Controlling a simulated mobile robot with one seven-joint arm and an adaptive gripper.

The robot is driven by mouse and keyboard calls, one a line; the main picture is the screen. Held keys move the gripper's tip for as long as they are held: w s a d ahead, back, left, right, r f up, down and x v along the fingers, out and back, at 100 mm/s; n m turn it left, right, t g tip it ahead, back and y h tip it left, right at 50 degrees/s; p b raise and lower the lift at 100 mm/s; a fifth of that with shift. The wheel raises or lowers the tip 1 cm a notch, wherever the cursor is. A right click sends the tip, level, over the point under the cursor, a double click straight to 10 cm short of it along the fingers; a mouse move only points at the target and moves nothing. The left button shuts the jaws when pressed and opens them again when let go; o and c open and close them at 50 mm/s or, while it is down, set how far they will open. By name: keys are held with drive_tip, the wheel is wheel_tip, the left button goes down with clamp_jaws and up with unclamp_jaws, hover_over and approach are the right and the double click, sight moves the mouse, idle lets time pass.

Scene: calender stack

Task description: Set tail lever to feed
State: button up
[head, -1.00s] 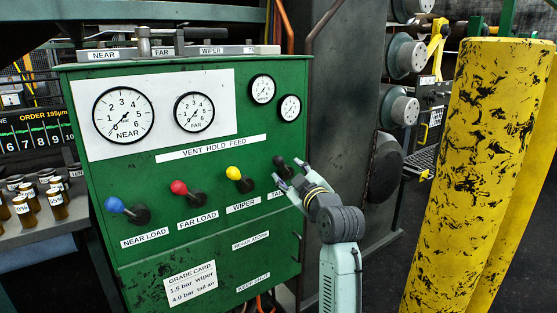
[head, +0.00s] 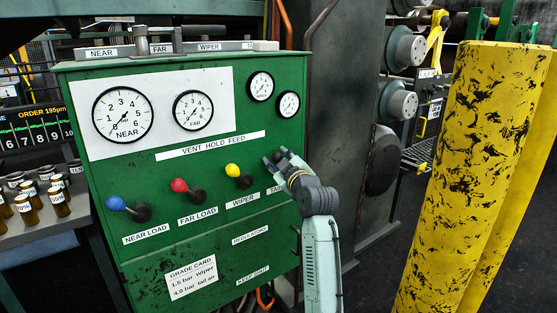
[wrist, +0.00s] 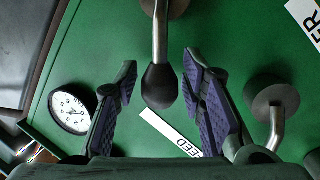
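The tail lever has a black knob (wrist: 160,86) on a metal shaft and is the rightmost lever of the row on the green panel (head: 215,235). In the wrist view the knob lies between the two purple-padded fingers of my gripper (wrist: 160,75), with a gap on each side. My gripper (head: 277,158) is open around it. In the head view my gripper hides most of this lever, so its setting is hard to read. A strip reading VENT HOLD FEED (head: 210,146) runs above the levers.
To the left are the yellow-knobbed wiper lever (head: 233,171), red far-load lever (head: 180,186) and blue near-load lever (head: 117,203). The wiper lever's mount and shaft (wrist: 272,105) stand close to a finger in the wrist view. Gauges (head: 288,104) sit above. Yellow posts (head: 470,180) stand at right.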

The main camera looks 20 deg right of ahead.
clamp_jaws()
idle(0.4)
